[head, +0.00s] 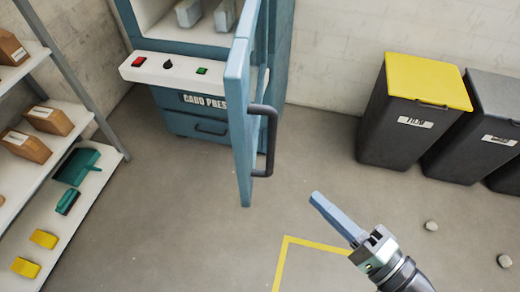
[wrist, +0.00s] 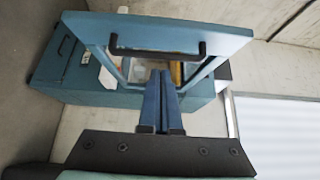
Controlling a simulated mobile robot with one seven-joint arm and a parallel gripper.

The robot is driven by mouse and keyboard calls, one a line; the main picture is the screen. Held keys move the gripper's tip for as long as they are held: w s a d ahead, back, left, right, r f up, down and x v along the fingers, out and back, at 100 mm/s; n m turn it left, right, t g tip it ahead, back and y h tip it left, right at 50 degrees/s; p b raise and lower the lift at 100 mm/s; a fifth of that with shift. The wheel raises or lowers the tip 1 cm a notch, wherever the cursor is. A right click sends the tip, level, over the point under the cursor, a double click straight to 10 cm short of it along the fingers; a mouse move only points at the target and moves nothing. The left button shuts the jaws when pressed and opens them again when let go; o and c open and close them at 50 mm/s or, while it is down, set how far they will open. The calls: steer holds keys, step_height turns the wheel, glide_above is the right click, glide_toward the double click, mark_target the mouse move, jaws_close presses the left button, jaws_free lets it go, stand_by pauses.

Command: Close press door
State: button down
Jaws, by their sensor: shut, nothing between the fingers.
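The press (head: 185,112) is a blue cabinet labelled "CARD PRES..." in the head view, with a white control strip bearing a red button, a dark knob and a green button. Its blue door (head: 238,120) stands swung open toward me, seen nearly edge-on, with a dark bar handle (head: 270,140) on its right face. In the wrist view the door (wrist: 180,25) and its handle (wrist: 155,52) show above my fingertips. My gripper (head: 318,197) is shut and empty, to the right of and below the handle and apart from it in the head view. The wrist view also shows my gripper (wrist: 160,75), fingers together.
A shelf rack (head: 75,115) with brown boxes and teal and yellow items stands at the left. A yellow-lidded bin (head: 415,115) and grey bins (head: 475,125) stand at the right. Small lumps (head: 431,225) lie on the floor. The floor around the door is clear, with a yellow line (head: 285,255).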

steer(key=p, duration=0.1)
glide_toward(248, 154)
steer(key=w, duration=0.4)
steer(key=a, duration=0.3)
steer(key=shift+w+f+p, duration=0.25)
steer(key=shift+w+p, duration=0.1)
steer(key=shift+a, duration=0.35)
steer(key=shift+w, duration=0.1)
